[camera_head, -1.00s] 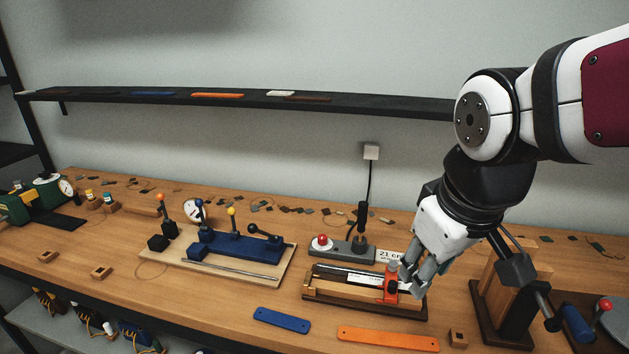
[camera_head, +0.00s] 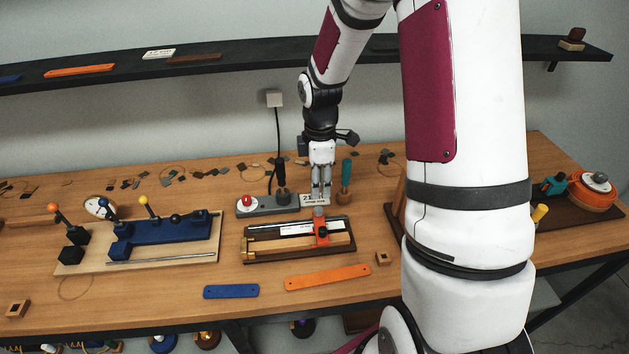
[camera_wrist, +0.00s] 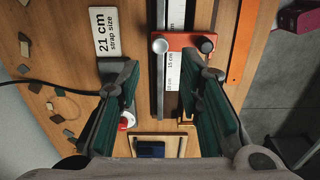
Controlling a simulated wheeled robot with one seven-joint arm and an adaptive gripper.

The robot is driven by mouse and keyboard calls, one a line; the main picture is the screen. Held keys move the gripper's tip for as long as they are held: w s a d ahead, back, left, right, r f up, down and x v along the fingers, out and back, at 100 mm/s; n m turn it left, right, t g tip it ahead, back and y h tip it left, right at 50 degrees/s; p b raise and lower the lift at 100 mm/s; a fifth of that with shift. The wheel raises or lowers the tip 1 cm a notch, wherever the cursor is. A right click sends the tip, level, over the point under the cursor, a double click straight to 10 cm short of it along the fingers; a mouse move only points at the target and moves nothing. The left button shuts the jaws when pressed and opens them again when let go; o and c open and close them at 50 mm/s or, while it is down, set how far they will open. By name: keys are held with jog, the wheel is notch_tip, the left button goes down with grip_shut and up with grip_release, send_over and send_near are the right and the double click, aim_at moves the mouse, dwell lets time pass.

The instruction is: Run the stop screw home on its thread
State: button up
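The orange stop block (camera_head: 322,236) sits on the measuring jig (camera_head: 262,251) with its white scale. In the wrist view the block (camera_wrist: 184,40) bridges the rail. It carries a round grey knob (camera_wrist: 160,46) on its left and a darker knob (camera_wrist: 206,47) on its right. I cannot tell which is the stop screw, and the thread is hidden. My gripper (camera_head: 320,197) points down just above the block, near the grey knob. In the wrist view its green-padded fingers (camera_wrist: 164,80) are spread with clear space between them. I see no contact with either knob.
A 21 cm strap size card (camera_wrist: 107,32) lies beside the jig. A grey base with a red button (camera_head: 247,203) and a green-handled tool (camera_head: 346,174) stand behind. Blue (camera_head: 231,291) and orange (camera_head: 328,277) straps lie in front. A navy fixture (camera_head: 165,236) stands left.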

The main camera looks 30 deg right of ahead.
aim_at(318, 208)
notch_tip(318, 208, down, 9)
jog(key=b, duration=0.5)
jog(key=shift+w+f, duration=0.15)
jog(key=shift+r, duration=0.3)
grip_shut()
jog(key=n, duration=0.6)
jog(key=shift+d, duration=0.1)
jog(key=n, duration=0.5)
jog(key=shift+n, duration=0.4)
jog(key=n, duration=0.2)
jog(key=shift+n, duration=0.4)
jog(key=n, duration=0.2)
jog(key=shift+n, duration=0.4)
jog(key=n, duration=1.1)
jog(key=shift+n, duration=0.7)
jog(key=shift+a+f, duration=0.1)
jog(key=shift+a, duration=0.15)
jog(key=shift+n, duration=0.4)
grip_release()
jog(key=shift+d, duration=0.1)
